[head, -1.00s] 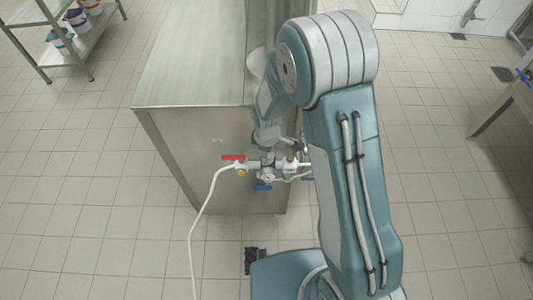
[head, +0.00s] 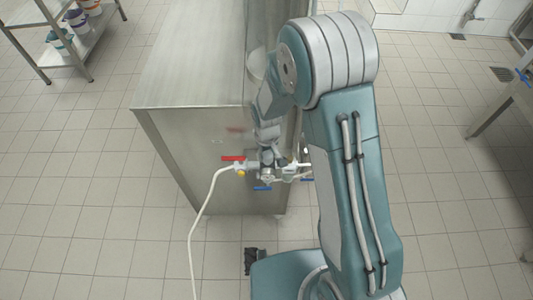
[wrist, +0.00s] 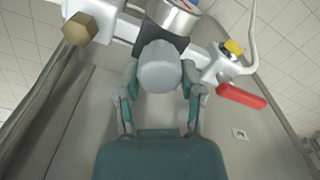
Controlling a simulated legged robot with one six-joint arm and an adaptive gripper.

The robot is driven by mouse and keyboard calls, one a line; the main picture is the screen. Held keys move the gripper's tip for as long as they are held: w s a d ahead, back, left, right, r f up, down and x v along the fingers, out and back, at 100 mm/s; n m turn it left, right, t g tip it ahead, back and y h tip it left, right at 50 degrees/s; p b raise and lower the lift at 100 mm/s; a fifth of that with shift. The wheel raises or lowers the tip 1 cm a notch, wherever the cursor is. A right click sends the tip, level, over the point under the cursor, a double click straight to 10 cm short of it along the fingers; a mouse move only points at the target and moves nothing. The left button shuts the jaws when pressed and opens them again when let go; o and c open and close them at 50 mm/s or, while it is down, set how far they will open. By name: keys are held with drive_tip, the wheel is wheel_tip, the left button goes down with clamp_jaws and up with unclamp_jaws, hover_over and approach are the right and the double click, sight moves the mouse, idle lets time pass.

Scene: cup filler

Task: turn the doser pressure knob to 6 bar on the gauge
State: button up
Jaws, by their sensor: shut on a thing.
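The grey doser pressure knob (wrist: 160,68) is in the upper middle of the wrist view. My gripper (wrist: 159,80) has one finger on each side of the knob and is shut on it. The round metal gauge (wrist: 174,16) sits just beyond the knob, cut by the top edge; its needle and scale cannot be read. In the head view my gripper (head: 268,156) is at the valve assembly on the steel cabinet's front. The knob is largely hidden there by my gripper.
A red lever (head: 232,158) and a white hose (head: 203,205) are left of my gripper. Blue levers (head: 262,188) are low on the assembly. A yellow fitting (wrist: 233,47) and a brass hex fitting (wrist: 80,29) flank the knob. The steel cabinet (head: 195,140) stands close behind.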

sight(267, 153)
drive_tip(key=m, duration=0.3)
drive_tip(key=shift+m, duration=0.3)
drive_tip(key=shift+d+m, duration=0.1)
drive_tip(key=shift+m, duration=1.7)
drive_tip(key=o, duration=1.2)
drive_tip(key=shift+c, duration=0.2)
wheel_tip(267, 153, up, 12)
drive_tip(key=shift+w+f, duration=0.1)
